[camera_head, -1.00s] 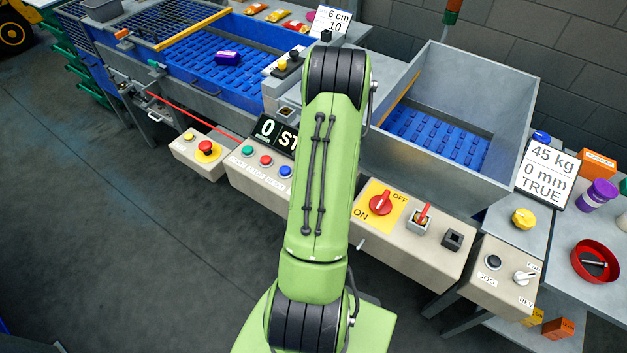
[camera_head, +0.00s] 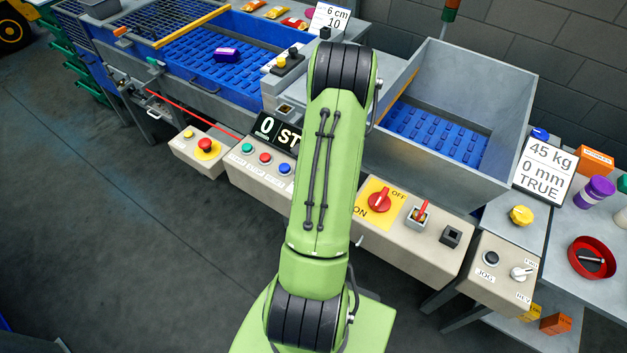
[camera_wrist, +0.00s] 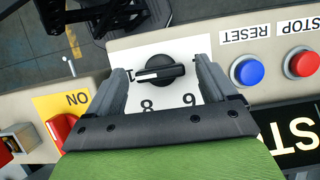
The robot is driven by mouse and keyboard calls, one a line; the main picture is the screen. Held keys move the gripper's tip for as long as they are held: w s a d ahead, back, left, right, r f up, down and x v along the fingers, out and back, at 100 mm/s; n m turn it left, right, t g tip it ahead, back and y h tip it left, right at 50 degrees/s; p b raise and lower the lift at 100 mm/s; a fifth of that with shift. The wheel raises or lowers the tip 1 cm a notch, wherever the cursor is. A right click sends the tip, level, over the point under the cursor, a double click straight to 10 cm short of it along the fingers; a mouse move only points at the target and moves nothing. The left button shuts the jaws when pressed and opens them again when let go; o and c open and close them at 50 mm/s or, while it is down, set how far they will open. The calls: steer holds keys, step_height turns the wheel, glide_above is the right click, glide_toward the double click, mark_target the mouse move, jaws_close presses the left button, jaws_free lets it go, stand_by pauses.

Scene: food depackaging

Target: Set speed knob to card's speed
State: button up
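In the wrist view, the black speed knob (camera_wrist: 165,70) with a white pointer sits on a white dial plate (camera_wrist: 170,47). The pointer's white end faces picture left, toward a mark partly hidden by a finger. Upside-down digits that look like 8 and 6 show below the knob. My gripper (camera_wrist: 161,72) is open, with one finger on each side of the knob and visible gaps to it. In the head view my arm hides the knob and gripper. A white card (camera_head: 329,18) at the back reads "6 cm" and "10"; another card (camera_head: 546,167) reads "45 kg, 0 mm, TRUE".
Beside the dial are a blue reset button (camera_wrist: 247,71), a red stop button (camera_wrist: 301,63) and a display (camera_wrist: 296,130). On the other side is a red ON/OFF switch (camera_head: 379,201). A hopper (camera_head: 480,85) stands behind the panel.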

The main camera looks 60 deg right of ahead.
steer(key=p+v, duration=0.3)
steer(key=v, duration=1.2)
steer(key=shift+r, duration=0.3)
steer(key=shift+d, duration=0.15)
